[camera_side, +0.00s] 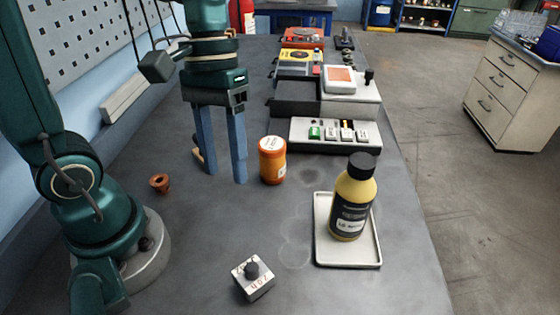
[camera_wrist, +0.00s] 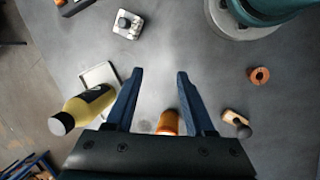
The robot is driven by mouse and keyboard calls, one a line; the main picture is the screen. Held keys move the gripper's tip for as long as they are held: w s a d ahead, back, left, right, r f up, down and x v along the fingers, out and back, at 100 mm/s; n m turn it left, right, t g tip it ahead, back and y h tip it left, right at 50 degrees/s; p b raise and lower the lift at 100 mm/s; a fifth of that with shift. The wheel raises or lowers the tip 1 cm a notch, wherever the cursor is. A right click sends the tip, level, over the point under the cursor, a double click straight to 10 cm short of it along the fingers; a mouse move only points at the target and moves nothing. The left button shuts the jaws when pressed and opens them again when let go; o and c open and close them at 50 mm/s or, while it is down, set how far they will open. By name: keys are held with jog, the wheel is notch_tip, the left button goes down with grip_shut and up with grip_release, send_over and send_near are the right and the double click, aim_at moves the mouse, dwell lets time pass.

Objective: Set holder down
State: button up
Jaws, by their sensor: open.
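My gripper (camera_side: 222,176) is open, with its two blue fingers pointing down and nothing between them. In the wrist view its fingertips (camera_wrist: 160,72) are apart with bare bench between them. A small wooden piece with a dark round end (camera_wrist: 234,118) lies on the bench, right of the fingers in the wrist view. In the side view a tan piece (camera_side: 196,157) shows partly behind the left finger. I cannot tell for sure whether this is the holder. An orange jar (camera_side: 272,162) with a white lid stands right of the gripper; in the wrist view it (camera_wrist: 168,122) is partly hidden.
A yellow bottle (camera_side: 352,200) with a black cap stands on a pale tray (camera_side: 345,262) at right. A metal block with a black knob (camera_side: 253,279) sits in front. A small brown cup (camera_side: 159,184) stands near my base. Instrument boxes (camera_side: 340,138) line the back.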

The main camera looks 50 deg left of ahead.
jog(key=a+m+t+y, duration=0.1)
jog(key=t, duration=0.1)
jog(key=s+a+r+m+t+y, duration=0.1)
jog(key=t, duration=0.1)
jog(key=a+r+m+t, duration=0.1)
jog(key=t, duration=0.2)
jog(key=shift+s+m+y, duration=0.3)
jog(key=shift+m+y, duration=0.1)
